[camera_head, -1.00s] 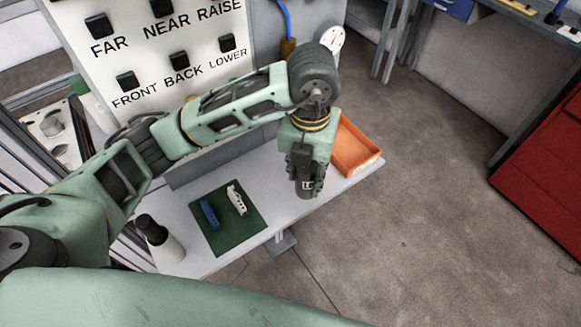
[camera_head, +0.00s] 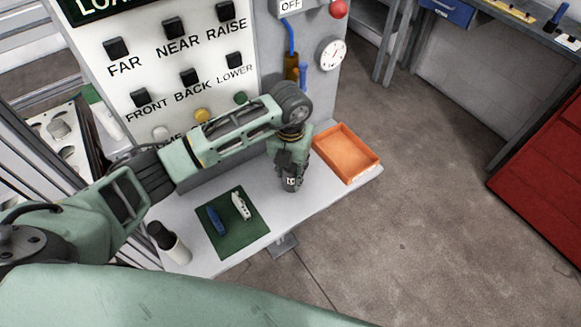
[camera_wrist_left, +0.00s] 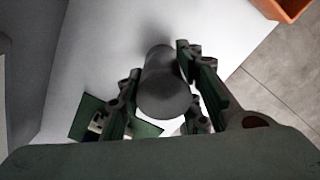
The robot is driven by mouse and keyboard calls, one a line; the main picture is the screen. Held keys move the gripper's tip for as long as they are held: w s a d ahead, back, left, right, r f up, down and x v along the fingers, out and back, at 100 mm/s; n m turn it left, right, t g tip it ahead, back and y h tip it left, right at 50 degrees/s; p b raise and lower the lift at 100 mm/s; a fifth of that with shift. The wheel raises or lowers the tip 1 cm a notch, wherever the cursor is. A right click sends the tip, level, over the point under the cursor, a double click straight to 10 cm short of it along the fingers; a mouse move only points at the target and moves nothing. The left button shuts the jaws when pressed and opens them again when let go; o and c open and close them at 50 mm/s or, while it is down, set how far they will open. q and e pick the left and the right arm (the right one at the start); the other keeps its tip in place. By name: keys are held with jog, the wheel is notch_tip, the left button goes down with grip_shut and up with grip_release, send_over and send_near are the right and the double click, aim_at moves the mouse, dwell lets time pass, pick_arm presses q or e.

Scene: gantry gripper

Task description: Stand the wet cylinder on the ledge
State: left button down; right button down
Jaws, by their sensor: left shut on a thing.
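The dark grey cylinder (camera_wrist_left: 163,85) is between the fingers of my left gripper (camera_wrist_left: 160,95) in the left wrist view. The left gripper (camera_head: 291,184) is shut on it and points down over the pale ledge (camera_head: 275,215) in the head view. In the head view the gripper hides most of the cylinder. I cannot tell whether its base touches the ledge. The ledge also shows behind the cylinder in the left wrist view (camera_wrist_left: 110,45). Wetness does not show clearly. My right gripper is not in view.
An orange tray (camera_head: 374,163) stands right of the gripper. A green mat (camera_head: 232,239) with a blue piece (camera_head: 216,219) and a white piece (camera_head: 241,206) lies to the left. A black-capped bottle (camera_head: 177,250) stands at the near left. A button panel (camera_head: 160,75) rises behind.

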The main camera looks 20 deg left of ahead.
pick_arm(q)
jog(key=c, duration=1.7)
grip_release()
jog(key=shift+f, duration=0.2)
jog(key=o, duration=0.5)
jog(key=shift+r, duration=0.1)
jog(key=shift+r, duration=0.25)
jog(key=shift+r+b, duration=0.35)
notch_tip(320, 180, up, 10)
jog(key=b, duration=0.3)
jog(key=shift+r, duration=0.55)
